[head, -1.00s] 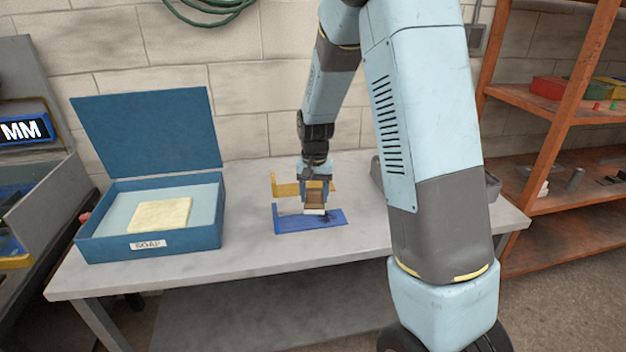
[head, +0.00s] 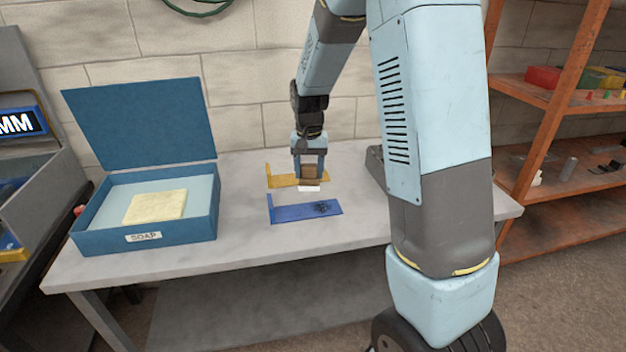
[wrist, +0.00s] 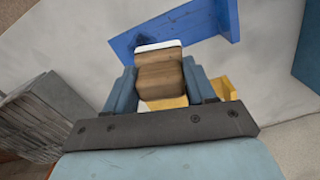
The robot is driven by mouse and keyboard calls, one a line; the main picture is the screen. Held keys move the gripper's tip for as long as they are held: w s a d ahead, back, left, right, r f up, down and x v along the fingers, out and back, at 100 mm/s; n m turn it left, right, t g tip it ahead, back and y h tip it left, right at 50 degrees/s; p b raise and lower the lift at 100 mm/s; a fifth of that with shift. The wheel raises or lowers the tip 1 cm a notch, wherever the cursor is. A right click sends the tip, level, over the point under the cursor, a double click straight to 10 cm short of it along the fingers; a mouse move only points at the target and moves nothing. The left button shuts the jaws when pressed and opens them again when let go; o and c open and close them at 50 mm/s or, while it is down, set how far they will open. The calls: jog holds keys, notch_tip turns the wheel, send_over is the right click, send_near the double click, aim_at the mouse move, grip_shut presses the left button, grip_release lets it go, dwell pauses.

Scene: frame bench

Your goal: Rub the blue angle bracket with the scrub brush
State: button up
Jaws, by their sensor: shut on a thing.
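The scrub brush (head: 310,177) has a brown wooden block and white bristles facing down. My gripper (head: 309,172) is shut on its block, which also shows between the fingers in the wrist view (wrist: 160,75). The blue angle bracket (head: 300,211) lies on the bench, with its upright flange at the left end and a dark smudge on its right part. It also shows in the wrist view (wrist: 180,27). The brush is held behind the blue bracket, in front of the yellow angle bracket (head: 284,181), seemingly above the bench and apart from the blue one.
An open blue box labelled SOAP (head: 150,232) with a pale yellow block (head: 155,207) stands on the left of the bench (head: 240,245). A grey object (head: 374,168) is partly hidden behind my arm. An orange shelf (head: 560,115) stands at right.

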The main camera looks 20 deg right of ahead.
jog(key=shift+f, duration=0.3)
dwell(0.4)
